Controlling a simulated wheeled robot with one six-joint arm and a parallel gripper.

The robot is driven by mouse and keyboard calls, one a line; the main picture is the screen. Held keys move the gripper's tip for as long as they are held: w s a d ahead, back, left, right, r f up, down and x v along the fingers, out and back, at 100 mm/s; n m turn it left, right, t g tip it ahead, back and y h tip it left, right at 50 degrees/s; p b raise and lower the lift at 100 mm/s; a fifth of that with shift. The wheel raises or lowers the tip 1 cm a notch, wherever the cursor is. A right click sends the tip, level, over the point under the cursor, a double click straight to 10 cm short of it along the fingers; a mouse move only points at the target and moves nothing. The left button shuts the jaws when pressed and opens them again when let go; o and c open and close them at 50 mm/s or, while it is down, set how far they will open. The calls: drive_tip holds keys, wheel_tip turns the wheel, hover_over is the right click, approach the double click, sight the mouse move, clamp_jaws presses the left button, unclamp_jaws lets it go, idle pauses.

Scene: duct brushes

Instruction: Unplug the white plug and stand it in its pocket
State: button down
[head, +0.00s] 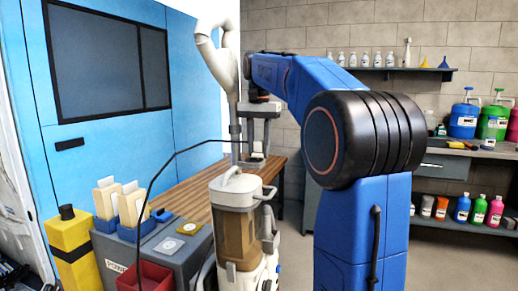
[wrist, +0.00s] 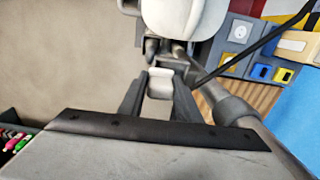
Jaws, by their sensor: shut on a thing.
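My gripper (head: 257,150) hangs at the end of my blue arm, above and behind the canister machine. It is shut on the white plug (head: 256,157). In the wrist view the white plug (wrist: 160,80) sits between the two dark fingers of my gripper (wrist: 160,92). A black cable (head: 178,153) runs from near the gripper leftward and down to the red bin. The plug is in the air, apart from the grey console (head: 186,270). A round white plate (head: 187,228) is on the console top. I cannot tell which opening is the plug's pocket.
The canister machine (head: 238,205) stands right of the console. Blue bins (head: 135,228) with cream cards, a red bin (head: 150,277) and a yellow post (head: 75,243) are at left. A wooden bench (head: 185,192) lies behind. A grey pipe (head: 234,120) rises near my gripper.

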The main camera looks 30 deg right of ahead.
sight(259, 153)
drive_tip(key=shift+f, duration=1.1)
drive_tip(key=shift+f, duration=0.3)
drive_tip(key=shift+a+r, duration=0.1)
drive_tip(key=shift+r, duration=0.05)
drive_tip(key=shift+w+r, duration=0.1)
drive_tip(key=shift+r, duration=0.75)
drive_tip(key=shift+f, duration=0.95)
idle(0.3)
drive_tip(key=shift+s+f, duration=0.2)
drive_tip(key=shift+f, duration=0.1)
